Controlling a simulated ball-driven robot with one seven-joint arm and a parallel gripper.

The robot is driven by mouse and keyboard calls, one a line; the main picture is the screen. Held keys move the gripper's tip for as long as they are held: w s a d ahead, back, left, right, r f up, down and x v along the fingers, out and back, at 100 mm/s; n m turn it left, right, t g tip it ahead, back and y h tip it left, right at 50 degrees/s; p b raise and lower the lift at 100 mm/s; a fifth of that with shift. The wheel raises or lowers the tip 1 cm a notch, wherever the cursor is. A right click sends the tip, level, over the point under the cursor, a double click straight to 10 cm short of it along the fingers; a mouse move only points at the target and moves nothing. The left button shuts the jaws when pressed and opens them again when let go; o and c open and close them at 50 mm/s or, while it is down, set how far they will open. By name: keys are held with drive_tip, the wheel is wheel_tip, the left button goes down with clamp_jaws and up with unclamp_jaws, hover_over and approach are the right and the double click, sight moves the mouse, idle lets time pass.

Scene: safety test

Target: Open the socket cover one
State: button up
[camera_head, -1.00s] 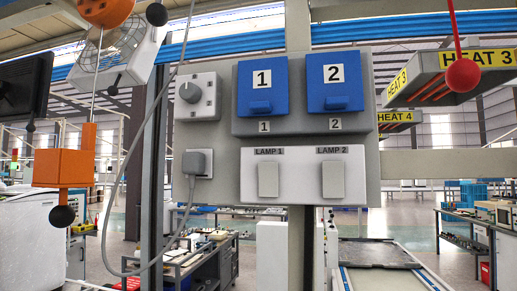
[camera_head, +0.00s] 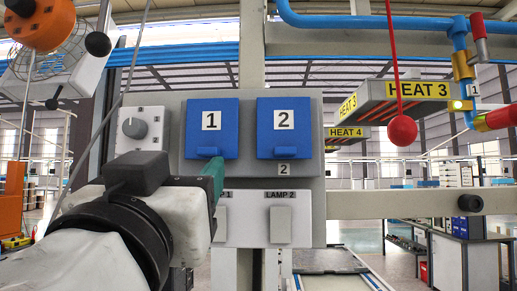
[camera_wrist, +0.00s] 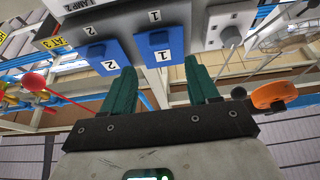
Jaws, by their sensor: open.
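Socket cover one (camera_head: 211,122) is a blue hinged lid marked 1, shut flat on the grey wall panel, with a small tab at its lower edge. It also shows, upside down, in the wrist view (camera_wrist: 158,54). My gripper (camera_head: 214,168) has green fingers near the lower edge of cover one in the head view. In the wrist view the two fingers (camera_wrist: 162,85) are spread, with cover one ahead between them and nothing held. I cannot tell whether a finger touches the tab. The arm hides the lower left of the panel and part of the lamp 1 switch.
Blue cover two (camera_head: 290,120) is shut, right of cover one. A grey knob (camera_head: 135,128) sits to the left, and the lamp 2 switch (camera_head: 280,225) below. A red ball (camera_head: 403,131) hangs on a cord at the right.

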sight(206, 150)
drive_tip(key=p+x, duration=0.2)
drive_tip(key=x, duration=0.5)
drive_tip(key=shift+w+r+p, duration=0.1)
drive_tip(key=shift+p, duration=0.2)
drive_tip(key=shift+w+r, duration=0.1)
drive_tip(key=shift+w, duration=0.4)
drive_tip(key=shift+c, duration=0.3)
clamp_jaws()
